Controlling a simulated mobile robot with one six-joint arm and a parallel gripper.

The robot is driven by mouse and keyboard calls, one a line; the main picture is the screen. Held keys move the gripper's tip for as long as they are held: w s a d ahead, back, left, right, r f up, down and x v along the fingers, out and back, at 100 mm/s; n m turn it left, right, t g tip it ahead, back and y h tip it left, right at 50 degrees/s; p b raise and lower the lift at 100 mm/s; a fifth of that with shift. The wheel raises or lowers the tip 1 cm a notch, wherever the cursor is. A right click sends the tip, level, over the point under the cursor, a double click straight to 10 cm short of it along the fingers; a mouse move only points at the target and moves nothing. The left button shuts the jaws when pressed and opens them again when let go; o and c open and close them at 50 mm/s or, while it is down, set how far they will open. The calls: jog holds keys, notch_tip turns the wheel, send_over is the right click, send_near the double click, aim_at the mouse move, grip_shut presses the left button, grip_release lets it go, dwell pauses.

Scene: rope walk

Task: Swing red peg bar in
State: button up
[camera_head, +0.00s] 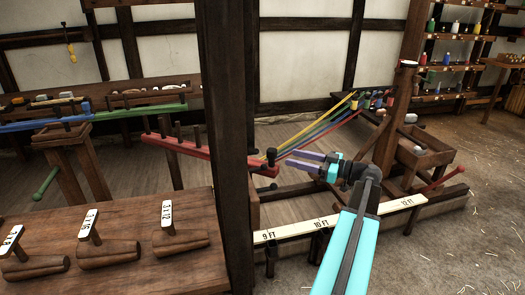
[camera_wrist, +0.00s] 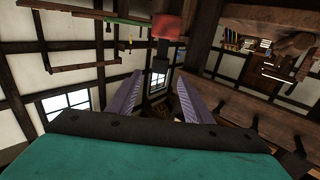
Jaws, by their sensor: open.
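The red peg bar (camera_head: 178,147) has dark upright pegs and a dark knob at its right end. My gripper (camera_head: 289,159) has purple fingers and is open and empty. In the head view its fingertips point left, just right of the knob end. In the wrist view the bar's red end (camera_wrist: 167,26) is at the top centre. A dark peg or knob there shows in line with the gap between my fingertips (camera_wrist: 158,74). I cannot tell whether the fingers touch it.
The dark post (camera_head: 222,100) stands left of my gripper. A green bar (camera_head: 140,111) and a blue bar (camera_head: 45,122) extend at left. Coloured ropes (camera_head: 318,130) run behind my gripper. A white marked rail (camera_head: 345,217) lies below. A bench with labelled wooden tools (camera_head: 110,255) fills the front left.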

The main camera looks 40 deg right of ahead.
jog(key=p+x, duration=0.1)
jog(key=x, duration=1.2)
jog(key=shift+w+a, duration=0.15)
jog(key=shift+w, duration=0.15)
jog(key=shift+c, duration=0.4)
